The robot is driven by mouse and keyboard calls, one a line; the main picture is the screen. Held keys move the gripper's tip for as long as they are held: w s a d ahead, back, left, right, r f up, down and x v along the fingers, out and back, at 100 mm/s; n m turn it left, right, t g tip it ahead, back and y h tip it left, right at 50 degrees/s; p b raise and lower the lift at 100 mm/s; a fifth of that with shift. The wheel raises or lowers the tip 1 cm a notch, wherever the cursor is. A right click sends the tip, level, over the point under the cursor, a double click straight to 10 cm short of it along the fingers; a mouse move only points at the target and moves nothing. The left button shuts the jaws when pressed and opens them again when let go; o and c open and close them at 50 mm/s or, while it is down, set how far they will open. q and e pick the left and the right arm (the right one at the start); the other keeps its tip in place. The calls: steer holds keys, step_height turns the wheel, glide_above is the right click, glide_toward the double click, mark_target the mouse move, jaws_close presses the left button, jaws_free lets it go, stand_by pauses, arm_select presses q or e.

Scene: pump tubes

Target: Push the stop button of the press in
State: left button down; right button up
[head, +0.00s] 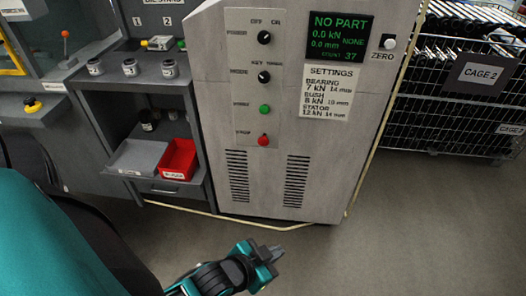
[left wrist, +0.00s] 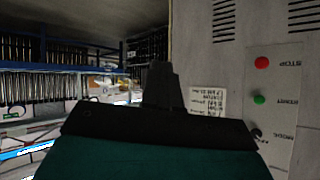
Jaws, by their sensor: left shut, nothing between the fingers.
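The press (head: 330,165) is a tall grey cabinet in the middle of the head view. Its red stop button (head: 263,141) is the lowest control on a light panel, below the green start button (head: 264,109). In the left wrist view the picture is turned, and the stop button (left wrist: 261,62) shows at the right beside the green button (left wrist: 259,99). My left gripper (head: 277,254) is shut and empty, low in front of the press and apart from it. Its shut fingers (left wrist: 160,85) also show in the left wrist view, left of the panel. My right gripper is out of view.
Two black knobs (head: 264,37) (head: 264,77) sit above the buttons. A display (head: 339,37) reads NO PART. Left of the press are shelves with a red bin (head: 178,160) and a grey bin (head: 138,157). A wire cage (head: 440,120) stands at the right. The floor (head: 400,240) in front is clear.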

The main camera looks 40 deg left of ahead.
arm_select(q)
steer(key=w+a+f+m+t+y+b, duration=0.1)
steer(key=w+a+f+m+y+b, duration=0.4)
steer(key=w+a+f+m+b, duration=0.55)
steer(key=w+a+r+m+t+y+b, duration=0.1)
steer(key=w+a+m+t+y+b, duration=0.3)
steer(key=m, duration=1.1)
steer(key=w+a+y+b, duration=0.3)
steer(key=w+a+b, duration=0.2)
steer(key=b, duration=0.1)
steer(key=shift+w+a+r+b, duration=0.25)
steer(key=shift+a+r+b, duration=0.05)
steer(key=shift+r+b, duration=0.1)
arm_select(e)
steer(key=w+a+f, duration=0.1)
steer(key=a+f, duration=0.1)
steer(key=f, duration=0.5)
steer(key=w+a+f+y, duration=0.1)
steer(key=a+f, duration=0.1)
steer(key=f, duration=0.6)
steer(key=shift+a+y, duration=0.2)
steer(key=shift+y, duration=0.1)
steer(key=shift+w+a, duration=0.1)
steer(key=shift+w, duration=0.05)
